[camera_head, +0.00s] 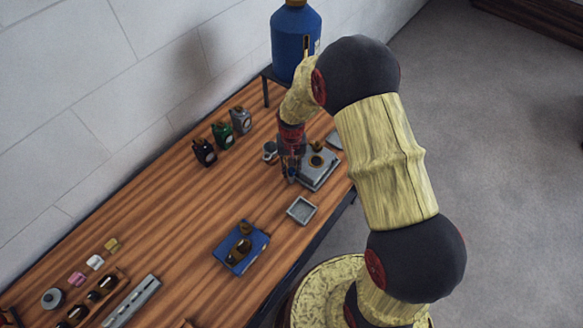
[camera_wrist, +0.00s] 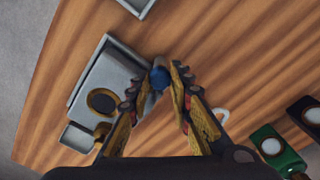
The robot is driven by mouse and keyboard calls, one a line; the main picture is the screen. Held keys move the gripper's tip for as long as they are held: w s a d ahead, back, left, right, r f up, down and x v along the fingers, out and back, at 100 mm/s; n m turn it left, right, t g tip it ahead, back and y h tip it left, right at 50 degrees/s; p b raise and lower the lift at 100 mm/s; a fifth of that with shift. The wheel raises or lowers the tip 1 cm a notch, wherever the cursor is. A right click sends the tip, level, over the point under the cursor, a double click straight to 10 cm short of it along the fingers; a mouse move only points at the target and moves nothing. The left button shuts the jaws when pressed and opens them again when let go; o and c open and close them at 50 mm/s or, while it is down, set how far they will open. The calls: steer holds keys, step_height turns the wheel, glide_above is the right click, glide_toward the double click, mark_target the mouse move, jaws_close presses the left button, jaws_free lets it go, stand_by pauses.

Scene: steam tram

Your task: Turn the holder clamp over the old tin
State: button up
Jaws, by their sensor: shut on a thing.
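My gripper (camera_wrist: 166,82) is shut on a small dark-blue rounded thing (camera_wrist: 158,77), which shows between the fingertips. It may be the holder clamp, but most of it is hidden by the fingers. In the head view my gripper (camera_head: 290,168) points down at the bench's far end, close beside a grey box with a brass-ringed dark opening (camera_head: 329,157). That box also shows left of the fingers in the wrist view (camera_wrist: 117,73). A small square grey tray (camera_head: 302,210), possibly the old tin, lies in front of the gripper, apart from it. I see no label on it.
Black, green and grey containers (camera_head: 222,134) stand near the wall. A small jar (camera_head: 270,151) stands just left of my gripper. A blue block with brass parts (camera_head: 241,247) lies nearer. A large blue tank (camera_head: 295,42) stands behind. The bench's middle (camera_head: 190,205) is clear.

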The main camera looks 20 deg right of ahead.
mark_target(292, 170)
steer(key=shift+n, duration=0.5)
jaws_close()
steer(key=o, duration=0.9)
jaws_free()
steer(key=shift+o, duration=0.2)
step_height(292, 170, up, 12)
